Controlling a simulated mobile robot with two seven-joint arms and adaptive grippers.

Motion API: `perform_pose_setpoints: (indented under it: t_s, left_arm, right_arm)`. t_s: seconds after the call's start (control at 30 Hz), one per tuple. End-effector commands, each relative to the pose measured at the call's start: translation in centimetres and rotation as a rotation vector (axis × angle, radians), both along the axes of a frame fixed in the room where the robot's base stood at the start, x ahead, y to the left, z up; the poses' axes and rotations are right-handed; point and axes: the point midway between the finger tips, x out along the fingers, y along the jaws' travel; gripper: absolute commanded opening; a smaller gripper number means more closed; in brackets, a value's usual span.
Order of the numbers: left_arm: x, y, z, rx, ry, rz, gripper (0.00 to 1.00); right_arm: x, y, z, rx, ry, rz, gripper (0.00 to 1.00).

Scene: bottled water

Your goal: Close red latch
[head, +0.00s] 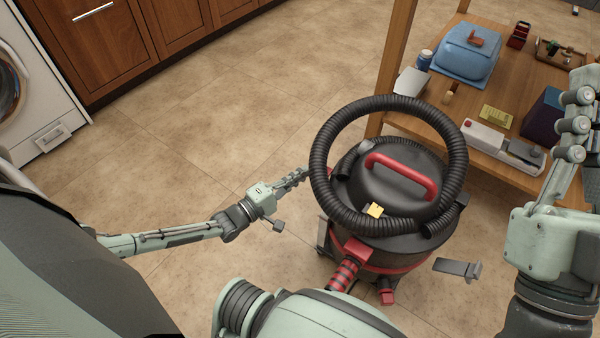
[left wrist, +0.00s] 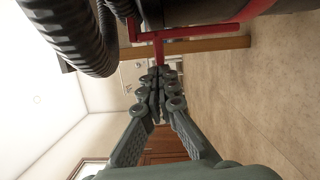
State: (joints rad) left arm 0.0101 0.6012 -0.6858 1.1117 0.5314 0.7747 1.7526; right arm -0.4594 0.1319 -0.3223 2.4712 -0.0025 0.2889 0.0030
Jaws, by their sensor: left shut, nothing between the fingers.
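A black vacuum cleaner drum (head: 355,165) with a red carry handle (head: 400,172) stands on the floor in the head view. My left gripper (head: 303,174) is shut and empty, its fingertips close to the drum's left side. In the left wrist view, the shut fingers (left wrist: 158,78) point at a red latch-like piece (left wrist: 160,50) that sticks out from the red rim of the drum. I cannot tell whether the fingertips touch it. The latch is hard to make out in the head view. My right gripper (head: 574,125) is at the right edge, away from the vacuum and partly cut off.
A black ribbed hose (head: 318,150) loops over the drum, close to my left fingers. A wooden shelf table (head: 480,75) with a blue case (head: 465,55) and other items stands behind it. A white washing machine (head: 30,95) and brown cabinets (head: 105,40) are at left. Tiled floor is open between.

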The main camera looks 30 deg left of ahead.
Motion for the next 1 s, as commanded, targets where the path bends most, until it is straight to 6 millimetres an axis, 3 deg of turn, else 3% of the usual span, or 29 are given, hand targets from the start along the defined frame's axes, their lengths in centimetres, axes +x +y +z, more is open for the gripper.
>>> perform_pose_setpoints:
  t_s: [0.37,0.8,1.0]
  left_arm:
    - [-0.5,0.2,-0.1,0.000,0.002,0.000,0.00]
    - [-8.3,3.4,-0.3,0.000,0.003,0.000,0.00]
    - [-10.6,4.3,-0.3,0.000,0.001,0.000,0.00]
  right_arm:
    - [0.0,0.0,0.0,0.000,0.000,0.000,0.00]
    - [0.0,0.0,0.0,0.000,-0.001,0.000,0.00]
    - [0.0,0.0,0.0,0.000,-0.001,0.000,0.00]
